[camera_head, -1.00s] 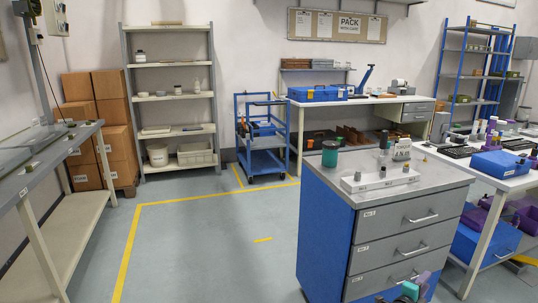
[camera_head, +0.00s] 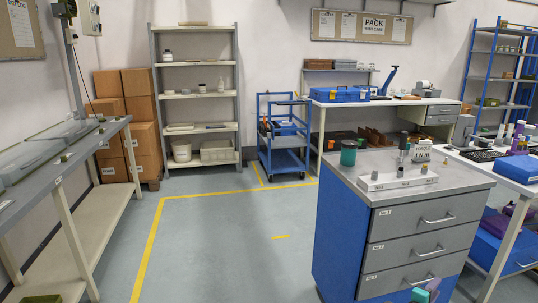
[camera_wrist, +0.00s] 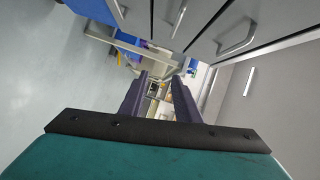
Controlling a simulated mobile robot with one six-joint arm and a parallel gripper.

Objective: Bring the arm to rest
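My gripper (camera_wrist: 160,82) shows in the wrist view as two dark purple fingers behind a black plate and a teal housing. The fingers are apart with nothing between them, so it is open and empty. In the head view only a small teal and purple part of my arm (camera_head: 425,292) shows at the bottom edge, in front of the grey drawers (camera_head: 420,252) of the blue cabinet (camera_head: 340,235). In the wrist view the drawer fronts and their handles (camera_wrist: 238,40) lie above and right of the fingers. The rest of my arm is out of view.
The cabinet top holds a white block with small pieces (camera_head: 398,178), a green cup (camera_head: 348,153) and small bottles. A long bench (camera_head: 75,150) stands left and a blue trolley (camera_head: 285,145) at the back. The floor (camera_head: 225,240) between them is clear.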

